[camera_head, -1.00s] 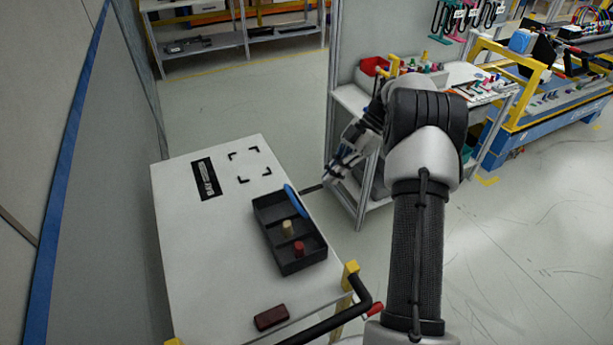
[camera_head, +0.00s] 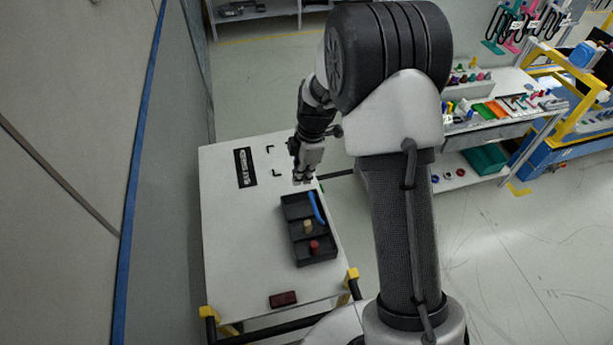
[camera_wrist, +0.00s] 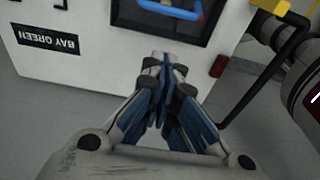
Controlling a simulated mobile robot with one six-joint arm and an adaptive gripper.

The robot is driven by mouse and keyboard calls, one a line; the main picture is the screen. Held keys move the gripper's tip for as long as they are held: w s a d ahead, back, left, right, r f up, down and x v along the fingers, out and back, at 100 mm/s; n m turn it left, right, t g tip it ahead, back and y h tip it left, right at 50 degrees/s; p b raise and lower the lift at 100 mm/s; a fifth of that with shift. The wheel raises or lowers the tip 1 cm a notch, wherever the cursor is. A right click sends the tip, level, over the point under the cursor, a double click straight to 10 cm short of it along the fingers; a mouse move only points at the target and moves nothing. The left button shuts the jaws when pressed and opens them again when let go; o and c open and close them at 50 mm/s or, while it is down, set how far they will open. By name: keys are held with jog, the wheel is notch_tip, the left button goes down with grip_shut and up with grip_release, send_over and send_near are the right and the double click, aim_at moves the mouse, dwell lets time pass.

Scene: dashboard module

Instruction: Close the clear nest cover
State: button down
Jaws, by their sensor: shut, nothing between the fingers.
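No clear nest cover can be made out in either current view. My gripper (camera_head: 304,178) is over the right edge of the white table, just behind the black tray, pointing down. In the wrist view my gripper (camera_wrist: 165,62) has its fingertips together with nothing between them, and they appear over the table near the tray. I cannot tell its exact height above the table.
The white table (camera_head: 235,265) holds a black divided tray (camera_head: 316,262) with a blue item (camera_head: 317,207), a tan peg (camera_head: 307,226) and a red peg (camera_head: 314,245). A dark red block (camera_head: 283,299) lies in front. A shelf with small parts (camera_head: 515,125) stands right.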

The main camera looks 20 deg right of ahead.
aim_at(320, 208)
jog(key=shift+d+f+p, duration=0.15)
jog(key=shift+d+f, duration=0.05)
jog(key=shift+f, duration=1.65)
jog(key=shift+d+f+p, duration=0.1)
jog(key=shift+d+f, duration=0.1)
jog(key=shift+f, duration=1.65)
jog(key=shift+d+f+p, duration=0.15)
jog(key=shift+d+f, duration=0.05)
jog(key=shift+f, duration=1.65)
jog(key=shift+d+f, duration=0.1)
jog(key=f+b, duration=0.1)
jog(key=b, duration=0.2)
jog(key=shift+d+y, duration=0.3)
jog(key=shift+d, duration=0.1)
jog(key=d+y+b, duration=0.1)
jog(key=b, duration=0.2)
jog(key=d+f+y+b, duration=0.1)
jog(key=b, duration=0.2)
jog(key=shift+f+b, duration=0.25)
jog(key=shift+b, duration=0.1)
jog(key=d+f+b, duration=0.2)
jog(key=b, duration=0.3)
jog(key=shift+d, duration=0.25)
